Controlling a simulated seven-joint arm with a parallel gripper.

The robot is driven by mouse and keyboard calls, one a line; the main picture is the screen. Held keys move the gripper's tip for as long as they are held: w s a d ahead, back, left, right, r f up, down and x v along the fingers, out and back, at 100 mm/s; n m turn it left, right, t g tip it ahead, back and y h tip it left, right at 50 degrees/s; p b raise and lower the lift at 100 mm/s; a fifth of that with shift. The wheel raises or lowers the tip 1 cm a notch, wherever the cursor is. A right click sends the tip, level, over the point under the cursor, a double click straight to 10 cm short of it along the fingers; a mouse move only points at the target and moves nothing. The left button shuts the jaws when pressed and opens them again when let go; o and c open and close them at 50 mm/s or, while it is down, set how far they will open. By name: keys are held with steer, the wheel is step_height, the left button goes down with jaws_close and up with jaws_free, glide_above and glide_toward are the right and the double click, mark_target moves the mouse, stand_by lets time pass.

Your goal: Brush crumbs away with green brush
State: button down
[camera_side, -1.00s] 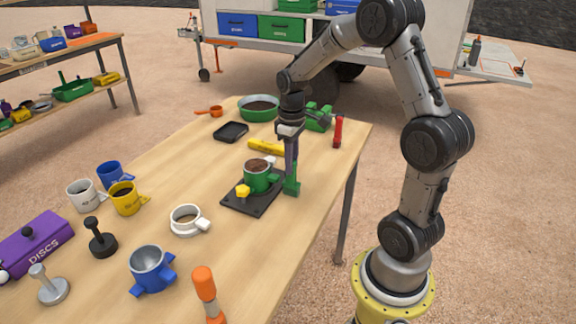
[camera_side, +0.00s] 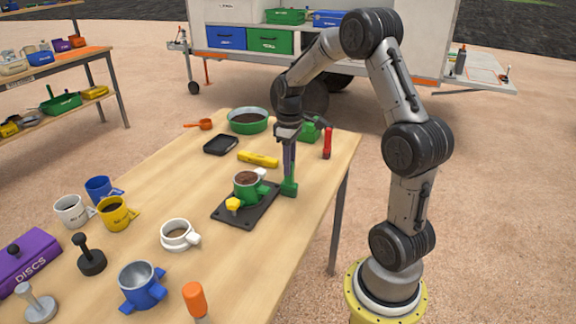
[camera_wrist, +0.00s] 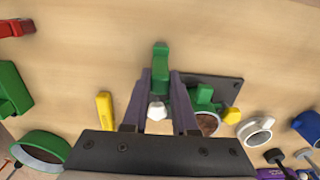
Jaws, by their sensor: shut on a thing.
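My gripper (camera_side: 289,172) points down at the right side of the table and is shut on the green brush (camera_side: 289,188). The brush also shows beyond my fingers in the wrist view (camera_wrist: 160,58). A small white piece (camera_wrist: 157,110) shows between the fingers; I cannot tell what it is. The brush is just right of a black plate (camera_side: 232,213). On the plate stands a green cup (camera_side: 245,195) filled with brown soil, with a yellow knob (camera_side: 233,204) at its front. I cannot make out separate crumbs. I cannot tell whether the brush touches the table.
A yellow bar (camera_side: 258,159), black tray (camera_side: 220,145) and green soil bowl (camera_side: 248,121) lie behind the plate. A red tool (camera_side: 327,143) stands at the back right. A white cup (camera_side: 176,236) and blue cup (camera_side: 138,284) stand front left.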

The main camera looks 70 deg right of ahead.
steer(key=a, duration=1.5)
steer(key=shift+a, duration=0.35)
stand_by(0.7)
step_height(320, 180, up, 7)
stand_by(0.9)
stand_by(0.4)
